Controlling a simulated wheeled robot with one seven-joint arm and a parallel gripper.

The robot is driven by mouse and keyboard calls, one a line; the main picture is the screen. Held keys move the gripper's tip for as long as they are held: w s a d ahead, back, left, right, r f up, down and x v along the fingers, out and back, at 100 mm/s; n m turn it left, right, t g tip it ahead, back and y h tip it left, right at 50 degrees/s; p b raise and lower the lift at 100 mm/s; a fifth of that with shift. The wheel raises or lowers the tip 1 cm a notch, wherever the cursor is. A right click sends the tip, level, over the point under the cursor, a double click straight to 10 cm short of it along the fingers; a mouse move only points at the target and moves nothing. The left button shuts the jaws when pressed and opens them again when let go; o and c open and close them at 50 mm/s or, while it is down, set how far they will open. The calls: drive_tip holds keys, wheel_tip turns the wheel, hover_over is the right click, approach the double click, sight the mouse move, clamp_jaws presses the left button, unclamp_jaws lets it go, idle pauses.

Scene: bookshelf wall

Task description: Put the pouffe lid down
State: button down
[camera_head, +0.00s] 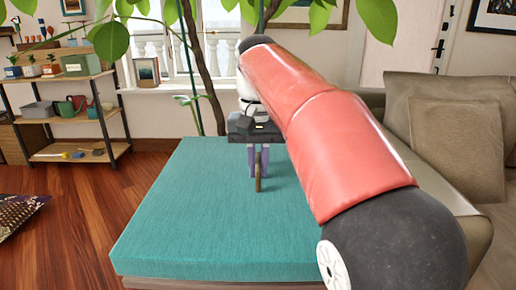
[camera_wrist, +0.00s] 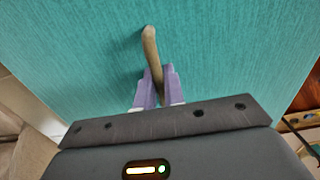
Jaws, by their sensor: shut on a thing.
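The pouffe lid (camera_head: 190,215) is a thick teal cushioned square in front of me, and it looks about level. A brown strap-like handle (camera_head: 257,183) stands up from its top. My gripper (camera_head: 257,160) is over the lid, with its purple fingers shut on this handle. In the wrist view, the handle (camera_wrist: 151,48) runs up from between the fingertips (camera_wrist: 157,88) against the teal top (camera_wrist: 80,50). A narrow brown edge (camera_head: 210,285) shows under the lid at the front. I cannot tell if there is a gap between them.
A grey-beige sofa (camera_head: 455,140) with a cushion stands close on the right. A wooden shelf (camera_head: 75,115) with pots and tools is at the left back. A leafy plant (camera_head: 190,60) rises behind the lid. A patterned item (camera_head: 18,210) lies on the wood floor at left.

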wheel_tip(320, 180, down, 10)
drive_tip(key=shift+r+b, duration=0.1)
drive_tip(key=shift+b, duration=0.9)
drive_tip(key=c, duration=1.5)
unclamp_jaws()
drive_tip(key=shift+f, duration=0.25)
drive_tip(key=shift+r, duration=0.1)
wheel_tip(320, 180, up, 12)
drive_tip(key=p, duration=0.3)
drive_tip(key=shift+s, duration=0.1)
